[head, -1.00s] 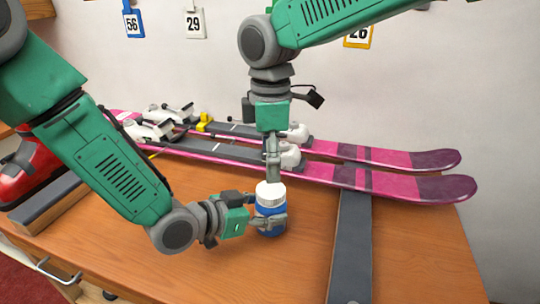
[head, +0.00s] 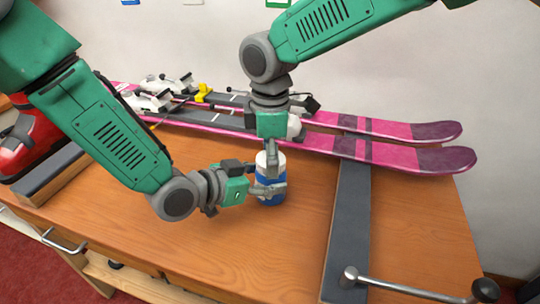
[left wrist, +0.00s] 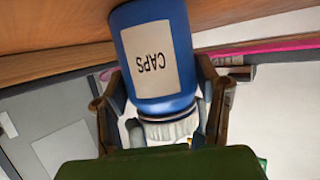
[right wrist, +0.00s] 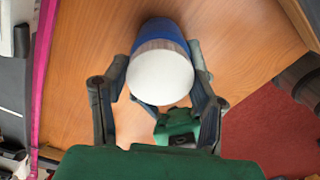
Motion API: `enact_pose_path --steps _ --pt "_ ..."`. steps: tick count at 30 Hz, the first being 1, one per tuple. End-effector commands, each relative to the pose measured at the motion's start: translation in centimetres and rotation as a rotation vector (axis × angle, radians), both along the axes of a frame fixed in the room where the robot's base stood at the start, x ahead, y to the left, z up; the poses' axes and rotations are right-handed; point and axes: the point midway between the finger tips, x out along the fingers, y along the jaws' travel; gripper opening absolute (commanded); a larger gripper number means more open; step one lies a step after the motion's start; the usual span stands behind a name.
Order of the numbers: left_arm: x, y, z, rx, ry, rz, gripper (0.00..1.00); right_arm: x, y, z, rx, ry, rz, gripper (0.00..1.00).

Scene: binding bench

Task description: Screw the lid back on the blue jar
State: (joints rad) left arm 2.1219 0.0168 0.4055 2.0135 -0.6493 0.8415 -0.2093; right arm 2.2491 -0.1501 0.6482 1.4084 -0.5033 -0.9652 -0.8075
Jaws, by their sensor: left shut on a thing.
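The blue jar (head: 271,193) stands upright on the wooden bench, and its CAPS label shows in the left wrist view (left wrist: 149,62). A white ribbed lid (left wrist: 168,130) sits on its mouth; I cannot tell how tightly. Its round top faces the right wrist camera (right wrist: 160,76). My left gripper (head: 268,190) comes in from the left and is shut on the jar's side. My right gripper (right wrist: 160,72) points down from above, its fingers on either side of the lid. They look open, with contact unclear.
Pink skis (head: 400,153) lie across the back of the bench. A dark grey padded bar (head: 347,220) runs front to back on the right, near a metal clamp handle (head: 410,289). A red boot (head: 32,143) is at far left. Bare bench lies in front of the jar.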

Motion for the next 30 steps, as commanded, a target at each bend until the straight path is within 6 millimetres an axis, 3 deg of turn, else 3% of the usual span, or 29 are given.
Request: enact_pose_path --steps 8,18,21,30 --pt "-0.15 0.03 -0.22 0.004 0.004 -0.002 0.00 0.09 -0.01 0.04 -0.001 -0.003 -0.035 0.17" --pt "-0.16 0.03 -0.22 0.004 0.004 -0.002 0.00 0.09 0.00 0.02 -0.003 -0.006 -0.705 0.17" --pt "-0.16 0.02 -0.22 0.004 0.004 -0.003 0.00 0.11 0.01 0.03 0.000 -0.005 -0.819 0.17" --pt "-0.17 0.01 -0.21 0.005 0.004 -0.003 0.00 0.13 0.04 0.03 0.002 -0.004 -0.854 0.17"
